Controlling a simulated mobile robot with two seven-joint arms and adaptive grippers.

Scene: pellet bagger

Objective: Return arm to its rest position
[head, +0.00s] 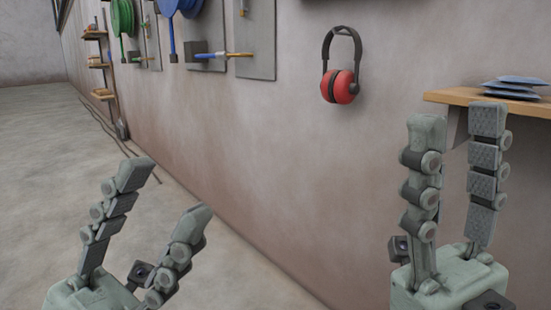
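My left gripper (165,192) is at the lower left of the head view, raised above the floor. Its two fingers stand apart with nothing between them. My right gripper (457,122) is at the right, with its fingers pointing up. A clear gap shows between its fingers, and it holds nothing. Its right finger overlaps the view of the wooden shelf; I cannot tell how far apart they are. Both arms behind the grippers are out of view.
Red ear defenders (341,84) hang on the wall (270,130). A wooden shelf (450,97) at the right bears several blue-grey flat items (510,90). Hose reels (122,16) and wall panels (255,40) are at upper left. The floor (50,150) at left is largely clear.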

